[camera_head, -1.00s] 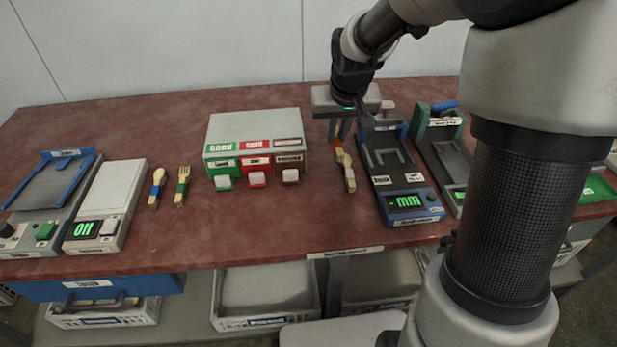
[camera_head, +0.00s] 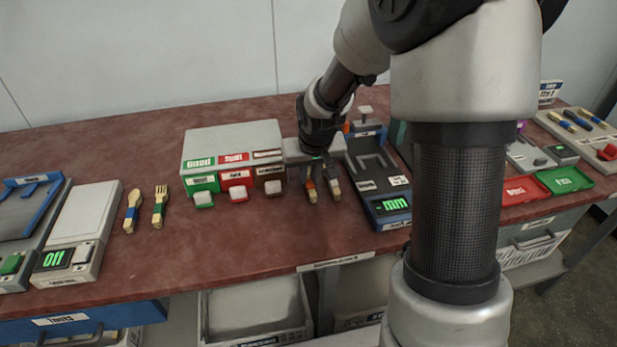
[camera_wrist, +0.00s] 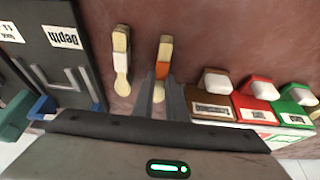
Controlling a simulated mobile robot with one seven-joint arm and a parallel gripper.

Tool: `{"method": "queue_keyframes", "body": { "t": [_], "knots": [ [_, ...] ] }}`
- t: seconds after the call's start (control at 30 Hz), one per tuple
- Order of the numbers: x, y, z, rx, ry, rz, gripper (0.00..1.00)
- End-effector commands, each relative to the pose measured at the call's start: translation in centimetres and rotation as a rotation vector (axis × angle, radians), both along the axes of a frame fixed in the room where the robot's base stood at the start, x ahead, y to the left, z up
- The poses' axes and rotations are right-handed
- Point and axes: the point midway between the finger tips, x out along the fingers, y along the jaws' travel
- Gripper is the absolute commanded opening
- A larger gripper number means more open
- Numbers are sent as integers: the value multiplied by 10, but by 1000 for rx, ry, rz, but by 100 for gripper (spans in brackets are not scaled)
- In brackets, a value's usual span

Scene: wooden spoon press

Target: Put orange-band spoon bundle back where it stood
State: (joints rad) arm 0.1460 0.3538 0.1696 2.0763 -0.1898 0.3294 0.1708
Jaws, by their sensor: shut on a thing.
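The orange-band spoon bundle (camera_wrist: 166,46) is pale wood with an orange band, between the fingertips of my gripper (camera_wrist: 162,78) in the wrist view. My gripper (camera_head: 320,172) is shut on it. The bundle's lower part is partly hidden by my fingers.
The grey box with green, red and brown buttons (camera_head: 232,140) stands close left of my gripper. The depth gauge (camera_head: 381,202) stands close right. Bare red tabletop (camera_head: 250,235) lies in front.

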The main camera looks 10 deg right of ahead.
Motion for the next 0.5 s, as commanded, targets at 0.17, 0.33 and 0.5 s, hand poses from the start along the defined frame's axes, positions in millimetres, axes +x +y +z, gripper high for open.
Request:
{"method": "queue_keyframes", "body": {
  "t": [0.17, 0.33, 0.5],
  "knots": [
    [0, 0, 1, 0, -2, 0, 0],
    [0, 0, -4, 0, -1, 0, 0],
    [0, 0, -3, 0, -1, 0, 32]
  ]
}}
